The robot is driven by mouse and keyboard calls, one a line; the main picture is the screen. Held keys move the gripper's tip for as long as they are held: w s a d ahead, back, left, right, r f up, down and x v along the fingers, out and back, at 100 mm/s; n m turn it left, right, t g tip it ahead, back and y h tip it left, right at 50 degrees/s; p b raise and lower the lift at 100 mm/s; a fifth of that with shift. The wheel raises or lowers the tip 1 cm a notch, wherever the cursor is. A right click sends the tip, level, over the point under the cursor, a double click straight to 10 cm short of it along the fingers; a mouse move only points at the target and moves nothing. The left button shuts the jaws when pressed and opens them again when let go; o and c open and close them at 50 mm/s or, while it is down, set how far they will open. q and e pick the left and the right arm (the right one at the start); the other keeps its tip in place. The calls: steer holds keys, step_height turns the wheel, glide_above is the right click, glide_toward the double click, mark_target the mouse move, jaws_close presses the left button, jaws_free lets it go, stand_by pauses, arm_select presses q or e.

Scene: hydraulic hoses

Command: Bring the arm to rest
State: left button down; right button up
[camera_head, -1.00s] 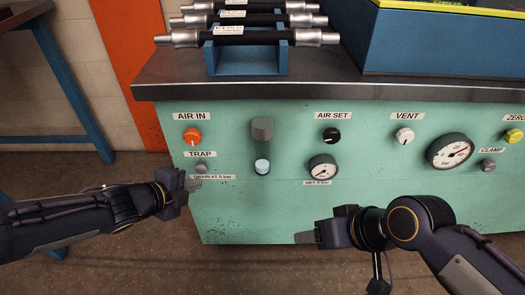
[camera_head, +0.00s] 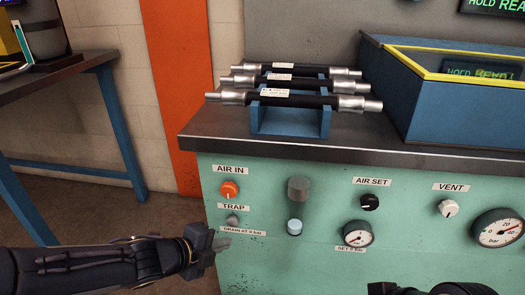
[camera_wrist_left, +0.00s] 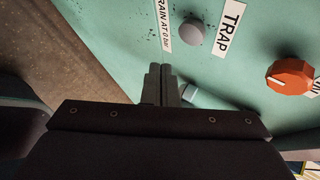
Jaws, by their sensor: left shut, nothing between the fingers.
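My left gripper (camera_head: 222,243) is shut and empty in front of the green panel, just below the grey TRAP knob (camera_head: 232,221). In the left wrist view its two fingers (camera_wrist_left: 160,72) lie together with nothing between them. They point at the panel near the TRAP knob (camera_wrist_left: 192,32); I cannot tell whether they touch it. The forearm comes in from the left, about level. Only the upper edge of my right arm shows at the bottom right of the head view; its fingers are out of the picture.
The green panel (camera_head: 270,265) carries an orange AIR IN knob (camera_head: 229,189), a black AIR SET knob (camera_head: 369,202), a white VENT knob (camera_head: 448,208) and gauges. Above it, several hoses (camera_head: 290,98) rest on a blue stand (camera_head: 290,122). A blue-legged table (camera_head: 125,140) stands at the left.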

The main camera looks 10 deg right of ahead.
arm_select(q)
steer(key=s+a+r+n+t+y, duration=0.1)
steer(key=s+a+r+n+y, duration=0.2)
steer(key=a+n, duration=0.6)
steer(key=s+a+r+n+t+y, duration=0.15)
steer(key=a+n+y, duration=0.25)
steer(key=a+n, duration=0.45)
steer(key=s+a+n+g+h, duration=0.2)
steer(key=s+n+g, duration=0.2)
steer(key=s+n, duration=1)
steer(key=s+r+m+p, duration=0.3)
steer(key=r+p, duration=3)
steer(key=p, duration=0.1)
steer(key=shift+s+d+r+p, duration=0.15)
steer(key=shift+d+r+p, duration=0.15)
steer(key=shift+r+p, duration=0.1)
arm_select(e)
step_height(320, 180, up, 35)
steer(key=shift+f, duration=0.15)
jaws_close()
